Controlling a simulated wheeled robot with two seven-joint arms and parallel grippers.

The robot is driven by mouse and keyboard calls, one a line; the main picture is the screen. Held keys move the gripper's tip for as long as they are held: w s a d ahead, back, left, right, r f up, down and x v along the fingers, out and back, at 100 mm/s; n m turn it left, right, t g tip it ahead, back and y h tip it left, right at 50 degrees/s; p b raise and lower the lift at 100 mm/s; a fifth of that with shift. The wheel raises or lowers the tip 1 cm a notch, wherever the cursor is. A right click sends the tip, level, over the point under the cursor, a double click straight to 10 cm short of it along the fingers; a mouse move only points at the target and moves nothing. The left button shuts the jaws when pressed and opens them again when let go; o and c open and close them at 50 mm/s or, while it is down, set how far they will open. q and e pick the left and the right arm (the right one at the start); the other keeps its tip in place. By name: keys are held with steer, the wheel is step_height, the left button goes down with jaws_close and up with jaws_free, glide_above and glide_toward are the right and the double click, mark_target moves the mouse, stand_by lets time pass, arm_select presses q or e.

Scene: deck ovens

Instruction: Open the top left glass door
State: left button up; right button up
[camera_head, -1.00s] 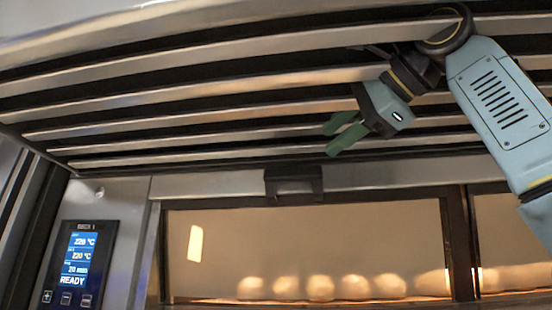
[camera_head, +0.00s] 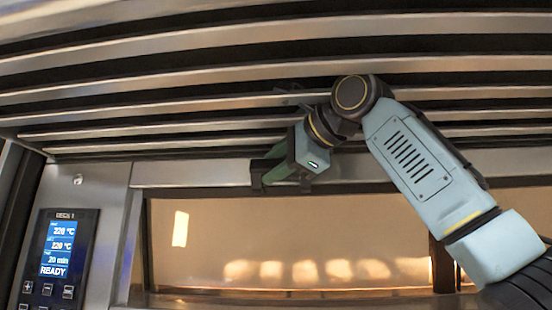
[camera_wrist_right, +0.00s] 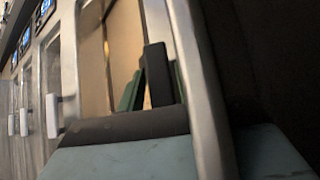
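The top left glass door (camera_head: 215,220) is shut, with a lit chamber behind its pane. Its dark handle (camera_head: 257,176) sits on the metal strip at the top of the pane. My right gripper (camera_head: 272,168) is at this handle, with its green fingers overlapping it in the head view. In the right wrist view the black handle (camera_wrist_right: 157,75) stands between the two green fingers (camera_wrist_right: 152,88), one on each side. The fingers look parted around it; firm contact on both sides cannot be made out. My left gripper is in neither view.
Slatted metal louvres (camera_head: 150,105) overhang the door closely above my right arm. A control panel (camera_head: 60,255) reading READY is at the left. Several pale bread pieces (camera_head: 305,271) glow behind the glass. More white handles (camera_wrist_right: 52,115) show at the left of the wrist view.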

steer(key=shift+c, duration=0.4)
jaws_close()
steer(key=shift+f, duration=0.1)
